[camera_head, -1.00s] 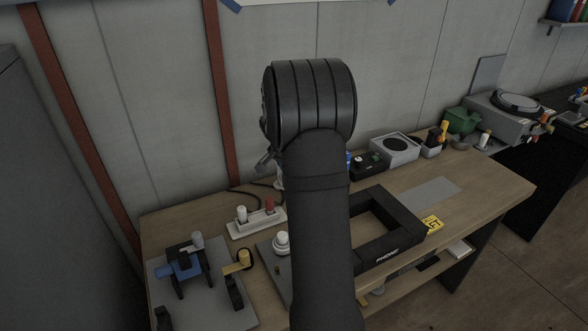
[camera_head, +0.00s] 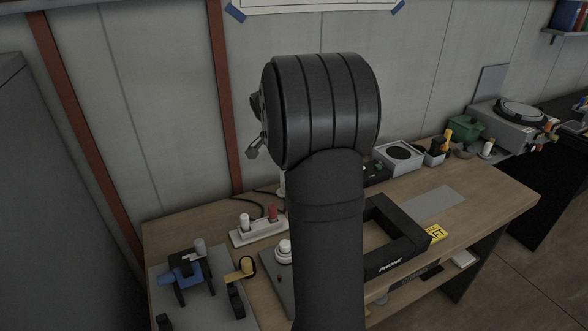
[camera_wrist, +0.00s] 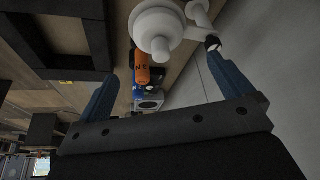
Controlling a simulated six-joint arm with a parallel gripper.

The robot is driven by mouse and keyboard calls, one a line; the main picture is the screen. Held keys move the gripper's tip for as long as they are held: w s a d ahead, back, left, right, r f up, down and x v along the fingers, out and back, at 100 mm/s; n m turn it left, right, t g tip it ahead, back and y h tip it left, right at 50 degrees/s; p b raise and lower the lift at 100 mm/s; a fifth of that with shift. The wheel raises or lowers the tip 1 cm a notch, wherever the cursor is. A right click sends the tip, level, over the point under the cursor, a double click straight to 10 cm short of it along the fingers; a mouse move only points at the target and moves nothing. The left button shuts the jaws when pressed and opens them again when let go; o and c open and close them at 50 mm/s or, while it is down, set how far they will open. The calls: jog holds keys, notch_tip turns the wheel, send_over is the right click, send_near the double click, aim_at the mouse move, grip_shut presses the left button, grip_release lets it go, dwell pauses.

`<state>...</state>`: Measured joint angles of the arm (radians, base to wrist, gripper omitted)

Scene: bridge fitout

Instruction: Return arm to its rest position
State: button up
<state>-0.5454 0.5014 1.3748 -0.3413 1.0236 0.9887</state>
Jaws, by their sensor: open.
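My gripper (camera_wrist: 161,64) shows in the wrist view as two blue fingers set wide apart on a dark bar. It is open, with nothing held between the fingers. Past the fingertips are a white rounded fixture (camera_wrist: 156,25) and an orange cylinder (camera_wrist: 142,70); neither is clearly touched. In the head view my raised arm fills the middle and stands above the wooden bench (camera_head: 490,190). The arm hides most of the gripper there; only small dark parts show at the left of its rounded top.
On the bench are a black PHONE frame (camera_head: 412,252), a white socket strip (camera_head: 257,232), a grey board with a blue clamp (camera_head: 187,276), and a white box with a round dark top (camera_head: 399,157). A red-brown post (camera_head: 224,110) and the wall stand behind. Free space lies above the bench.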

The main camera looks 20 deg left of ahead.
jog(key=shift+v, duration=1.15)
jog(key=shift+w, duration=0.1)
jog(key=x, duration=1.2)
jog(key=shift+f, duration=0.3)
notch_tip(320, 180, up, 3)
jog(key=shift+f, duration=0.25)
jog(key=shift+r, duration=0.65)
jog(key=shift+f, duration=0.1)
